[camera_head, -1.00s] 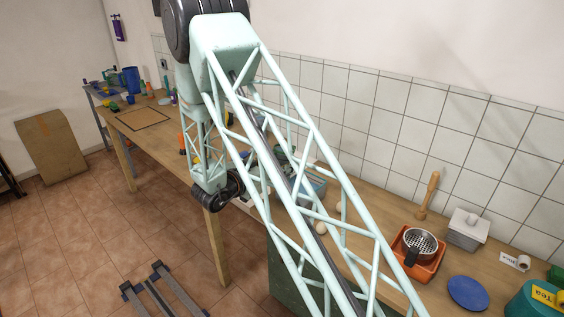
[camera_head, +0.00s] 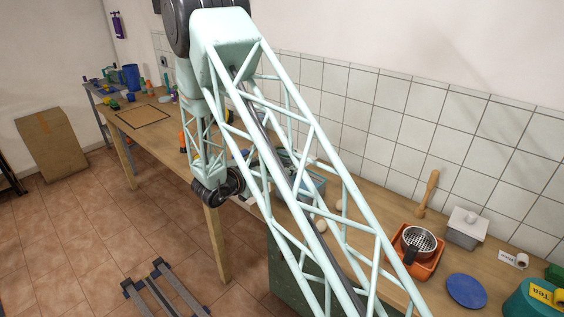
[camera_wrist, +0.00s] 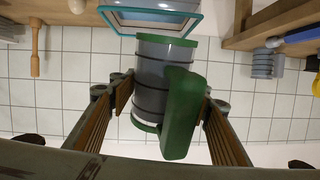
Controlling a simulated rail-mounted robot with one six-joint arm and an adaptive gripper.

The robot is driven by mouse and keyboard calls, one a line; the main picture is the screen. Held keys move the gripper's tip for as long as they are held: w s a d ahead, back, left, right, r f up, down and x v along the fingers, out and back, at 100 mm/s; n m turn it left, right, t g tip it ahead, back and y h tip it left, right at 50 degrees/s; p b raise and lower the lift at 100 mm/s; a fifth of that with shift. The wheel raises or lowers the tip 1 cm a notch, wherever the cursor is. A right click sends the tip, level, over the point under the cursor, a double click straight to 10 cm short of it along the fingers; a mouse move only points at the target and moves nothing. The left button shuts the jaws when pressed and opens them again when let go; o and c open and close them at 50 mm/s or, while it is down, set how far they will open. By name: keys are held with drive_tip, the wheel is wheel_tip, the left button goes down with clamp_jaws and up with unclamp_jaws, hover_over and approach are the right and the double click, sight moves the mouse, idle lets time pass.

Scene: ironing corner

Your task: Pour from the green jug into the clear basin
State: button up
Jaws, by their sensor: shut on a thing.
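The green jug (camera_wrist: 151,75) shows in the wrist view with a grey, banded body, green rims and a large green handle. My gripper (camera_wrist: 162,100) is shut on it, with a wooden-faced finger on each side of the jug. The wrist view is upside down, with the worktop along its top. A clear basin with a teal rim (camera_wrist: 197,25) shows at the top of that view, close to the jug's far end. Whether they touch, I cannot tell. In the head view, my arm's lattice hides the gripper and jug. A blue-rimmed container, likely the basin, is partly visible behind it (camera_head: 316,186).
The wooden worktop (camera_head: 376,205) runs along a tiled wall. To the right stand an orange tray (camera_head: 430,268) with a metal strainer, a wooden pestle (camera_head: 428,193), a lidded white box (camera_head: 465,232) and a blue disc (camera_head: 467,291). Pale round items lie near the arm.

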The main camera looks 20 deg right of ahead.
drive_tip(key=shift+s+a+f+m+g+y+p, duration=0.1)
drive_tip(key=shift+f+g+y+p, duration=0.15)
drive_tip(key=shift+f+y, duration=0.4)
drive_tip(key=shift+w+a+f+m+g+y+p, duration=0.15)
drive_tip(key=shift+f+y+p, duration=0.2)
drive_tip(key=shift+f, duration=0.45)
drive_tip(key=shift+s+a+f+m+g+y+p, duration=0.1)
drive_tip(key=shift+s+f+g+y+p, duration=0.1)
drive_tip(key=shift+f+y, duration=0.5)
drive_tip(key=shift+f, duration=0.35)
drive_tip(key=shift+f, duration=0.25)
drive_tip(key=shift+a+r+y+p, duration=0.15)
drive_tip(key=shift+r+y+p, duration=0.55)
drive_tip(key=shift+p, duration=1.15)
idle(3.4)
